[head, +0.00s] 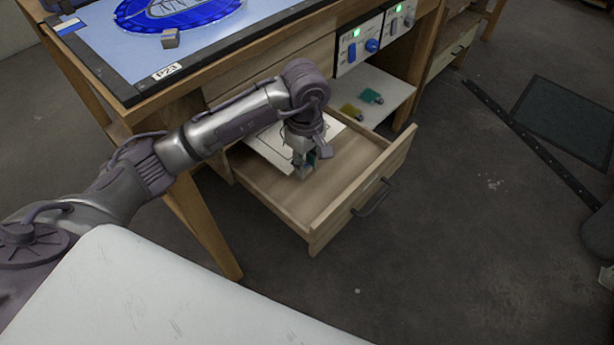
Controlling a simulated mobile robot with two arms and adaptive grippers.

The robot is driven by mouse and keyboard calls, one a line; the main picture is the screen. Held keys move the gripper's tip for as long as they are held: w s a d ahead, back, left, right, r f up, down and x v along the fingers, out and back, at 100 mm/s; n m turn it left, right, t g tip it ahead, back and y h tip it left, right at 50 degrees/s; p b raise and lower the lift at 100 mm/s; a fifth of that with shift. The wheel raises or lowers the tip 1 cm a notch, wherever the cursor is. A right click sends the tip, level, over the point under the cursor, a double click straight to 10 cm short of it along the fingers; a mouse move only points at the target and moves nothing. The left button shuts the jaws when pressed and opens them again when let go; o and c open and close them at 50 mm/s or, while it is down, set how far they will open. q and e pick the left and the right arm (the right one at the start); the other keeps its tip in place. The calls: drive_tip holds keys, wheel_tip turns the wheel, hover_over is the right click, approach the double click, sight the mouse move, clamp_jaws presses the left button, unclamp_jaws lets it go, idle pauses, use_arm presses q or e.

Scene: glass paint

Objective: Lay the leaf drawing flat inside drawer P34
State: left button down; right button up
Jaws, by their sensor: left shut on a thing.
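The leaf drawing is a white sheet (270,146) with dark lines, in the head view. It lies within the outline of an open wooden drawer (345,175), over its back left part. The arm covers much of the sheet, and I cannot tell whether all of it rests on the drawer floor. My left gripper (303,168) points down into the drawer and is shut on the sheet near its front edge. The drawer's dark handle (372,198) faces front right; no P34 label is readable.
A light table marked P23 (166,72) stands above, with a blue glass disc (185,12) and a grey block (170,39). Beside the drawer, a shelf (385,88) holds small yellow and teal pieces under knobbed control boxes (360,44).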

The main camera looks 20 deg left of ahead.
sight(307, 186)
use_arm(q)
drive_tip(key=f, duration=0.1)
drive_tip(key=w+f, duration=0.1)
drive_tip(key=f, duration=0.1)
drive_tip(key=shift+w, duration=0.1)
drive_tip(key=shift+a+f, duration=0.1)
drive_tip(key=shift+f, duration=0.35)
wheel_tip(307, 186, down, 2)
drive_tip(key=shift+f+b, duration=0.15)
drive_tip(key=shift+b, duration=0.15)
drive_tip(key=shift+f, duration=0.4)
use_arm(e)
drive_tip(key=shift+w+a+r, duration=0.1)
drive_tip(key=shift+w+r, duration=0.5)
drive_tip(key=shift+r, duration=0.15)
use_arm(q)
drive_tip(key=shift+f, duration=0.1)
drive_tip(key=c, duration=0.9)
unclamp_jaws()
drive_tip(key=shift+c, duration=0.2)
use_arm(e)
drive_tip(key=shift+w+r, duration=0.15)
